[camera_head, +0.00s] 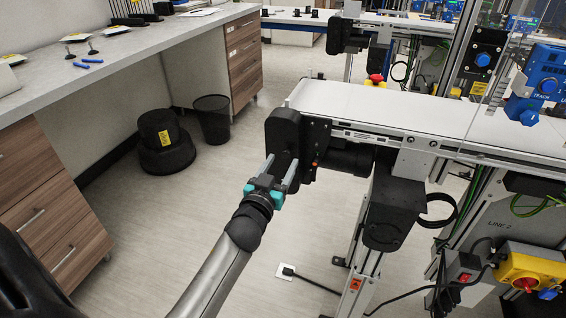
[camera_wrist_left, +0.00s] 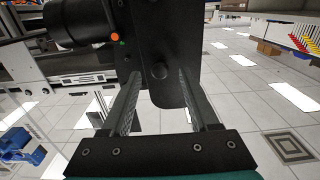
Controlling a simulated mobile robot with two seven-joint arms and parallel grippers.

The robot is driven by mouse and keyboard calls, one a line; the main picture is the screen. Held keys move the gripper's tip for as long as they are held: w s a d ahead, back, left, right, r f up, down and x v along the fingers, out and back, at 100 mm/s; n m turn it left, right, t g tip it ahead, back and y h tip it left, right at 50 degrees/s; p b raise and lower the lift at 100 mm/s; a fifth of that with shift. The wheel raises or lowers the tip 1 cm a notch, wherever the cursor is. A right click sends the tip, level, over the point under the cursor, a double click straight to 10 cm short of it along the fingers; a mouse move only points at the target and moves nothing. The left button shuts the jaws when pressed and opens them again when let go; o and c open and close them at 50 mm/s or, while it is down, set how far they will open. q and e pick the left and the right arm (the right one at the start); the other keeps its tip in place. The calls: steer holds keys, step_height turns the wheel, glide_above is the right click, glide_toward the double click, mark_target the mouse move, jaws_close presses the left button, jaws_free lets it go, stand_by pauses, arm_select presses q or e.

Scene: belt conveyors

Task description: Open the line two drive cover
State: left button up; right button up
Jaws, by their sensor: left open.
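The line two drive cover (camera_head: 283,130) is a black rounded housing at the near left end of the belt conveyor, and it looks closed. My left gripper (camera_head: 281,168) is open and empty at the cover's lower part. My right gripper is not in view.
The white conveyor belt (camera_head: 390,108) runs right from the cover. A black motor (camera_head: 395,200) hangs below it. A yellow box with a red switch (camera_head: 525,283) is at lower right. A workbench (camera_head: 120,55) with drawers and a black bin (camera_head: 213,118) stand left.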

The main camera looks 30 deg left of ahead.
arm_select(q)
steer(key=shift+x, duration=0.95)
steer(key=shift+c, duration=0.4)
jaws_close()
stand_by(0.4)
